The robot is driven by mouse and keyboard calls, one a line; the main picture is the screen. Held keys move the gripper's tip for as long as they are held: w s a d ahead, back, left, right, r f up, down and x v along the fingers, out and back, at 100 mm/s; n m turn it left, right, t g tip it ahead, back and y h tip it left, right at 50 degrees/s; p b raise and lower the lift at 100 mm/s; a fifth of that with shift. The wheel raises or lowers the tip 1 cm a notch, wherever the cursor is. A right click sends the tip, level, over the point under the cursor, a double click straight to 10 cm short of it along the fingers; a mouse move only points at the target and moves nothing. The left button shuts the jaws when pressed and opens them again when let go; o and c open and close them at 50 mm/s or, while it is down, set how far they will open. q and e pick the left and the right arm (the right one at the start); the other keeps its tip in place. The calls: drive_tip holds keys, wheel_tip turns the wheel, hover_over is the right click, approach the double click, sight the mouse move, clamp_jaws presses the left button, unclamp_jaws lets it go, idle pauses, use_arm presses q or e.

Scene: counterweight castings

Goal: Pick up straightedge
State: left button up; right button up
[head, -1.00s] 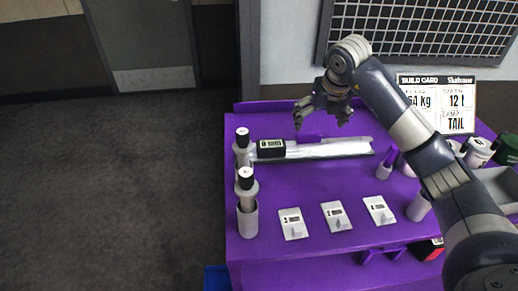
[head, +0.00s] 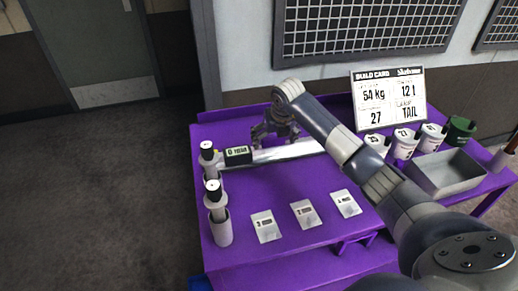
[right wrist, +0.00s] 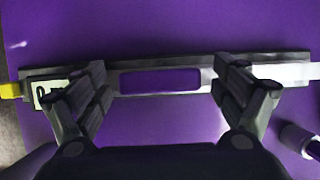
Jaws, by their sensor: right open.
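The straightedge (head: 300,150) is a long silver bar lying flat across the rear of the purple table. A black label block (head: 238,154) sits at its left end. In the right wrist view the bar (right wrist: 292,72) runs left to right, with a purple rectangle at its middle; I cannot tell if that is a window or a grip. My right gripper (head: 273,133) is open over the bar, and it also shows in the right wrist view (right wrist: 162,80) with one finger on each side of the purple rectangle. I cannot tell if the fingers touch the bar. My left gripper is not in view.
Two capped cylinders (head: 220,225) stand at the table's left edge. Several white numbered cards (head: 303,214) lie in front of the bar. Labelled cups (head: 404,145), a grey tray (head: 447,178) and the build card (head: 388,100) are at the right and back.

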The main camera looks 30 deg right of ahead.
sight(273, 138)
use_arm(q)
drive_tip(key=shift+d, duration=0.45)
use_arm(e)
drive_tip(key=c, duration=1.7)
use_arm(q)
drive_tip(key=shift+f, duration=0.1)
use_arm(e)
drive_tip(key=shift+o, duration=0.2)
drive_tip(key=shift+r, duration=0.15)
drive_tip(key=shift+w+r, duration=0.1)
drive_tip(key=shift+r, duration=0.25)
use_arm(q)
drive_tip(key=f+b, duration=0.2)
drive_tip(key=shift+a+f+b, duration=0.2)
drive_tip(key=shift+b, duration=0.1)
use_arm(e)
wheel_tip(273, 138, up, 9)
drive_tip(key=shift+r, duration=0.1)
